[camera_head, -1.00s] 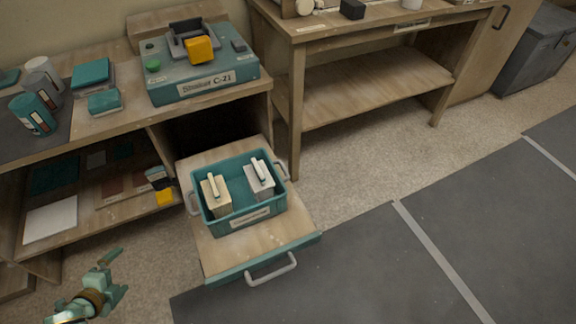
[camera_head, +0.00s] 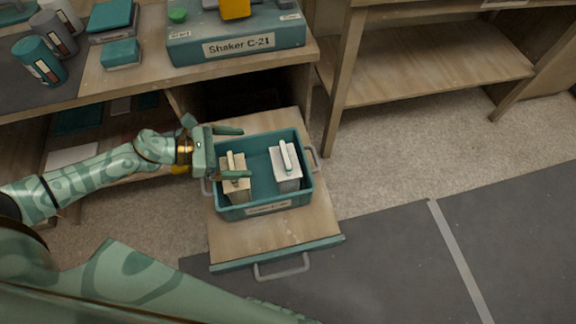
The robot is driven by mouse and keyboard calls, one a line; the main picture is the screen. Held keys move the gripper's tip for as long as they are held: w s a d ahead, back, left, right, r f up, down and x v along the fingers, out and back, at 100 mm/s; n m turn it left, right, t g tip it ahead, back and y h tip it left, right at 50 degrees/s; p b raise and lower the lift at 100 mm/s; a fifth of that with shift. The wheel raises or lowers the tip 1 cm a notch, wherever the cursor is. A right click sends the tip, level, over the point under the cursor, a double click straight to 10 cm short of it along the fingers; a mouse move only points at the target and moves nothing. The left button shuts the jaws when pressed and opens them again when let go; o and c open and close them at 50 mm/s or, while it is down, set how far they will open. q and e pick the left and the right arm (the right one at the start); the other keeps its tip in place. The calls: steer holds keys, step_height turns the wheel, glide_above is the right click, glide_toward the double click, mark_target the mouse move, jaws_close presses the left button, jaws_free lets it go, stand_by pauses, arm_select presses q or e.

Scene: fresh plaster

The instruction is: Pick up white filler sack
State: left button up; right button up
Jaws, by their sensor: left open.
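A teal crate (camera_head: 263,209) with a label on its front holds two small packs, each with a raised strip on top. The white filler sack (camera_head: 287,172) stands in the right part of the crate. A cream sack (camera_head: 236,188) stands in the left part, partly hidden by my lower finger. My left gripper (camera_head: 246,152) is open over the left side of the crate, its fingers pointing right. It appears empty, with the white sack to the right of its fingertips. My right gripper is out of view.
The crate stands on a pulled-out wooden drawer (camera_head: 232,235) with a grey handle (camera_head: 281,268). A bench above carries the Shaker C-21 box (camera_head: 236,43) and several containers. The floor at right is clear.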

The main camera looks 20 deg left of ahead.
mark_target(284, 154)
arm_select(q)
steer(key=b+x, duration=0.1)
steer(key=x, duration=0.8)
steer(key=shift+f+b, duration=0.2)
steer(key=shift+b, duration=0.15)
steer(key=shift+w+d+f, duration=0.25)
steer(key=shift+w+d, duration=0.05)
steer(key=shift+d, duration=0.25)
steer(key=b+x, duration=0.1)
steer(key=x, duration=0.3)
steer(key=shift+s+f, duration=0.15)
steer(key=shift+w+d+f, duration=0.1)
steer(key=shift+w+d, duration=0.1)
steer(key=shift+d, duration=0.05)
steer(key=shift+c, duration=0.7)
steer(key=c, duration=1.5)
steer(key=shift+c, duration=0.3)
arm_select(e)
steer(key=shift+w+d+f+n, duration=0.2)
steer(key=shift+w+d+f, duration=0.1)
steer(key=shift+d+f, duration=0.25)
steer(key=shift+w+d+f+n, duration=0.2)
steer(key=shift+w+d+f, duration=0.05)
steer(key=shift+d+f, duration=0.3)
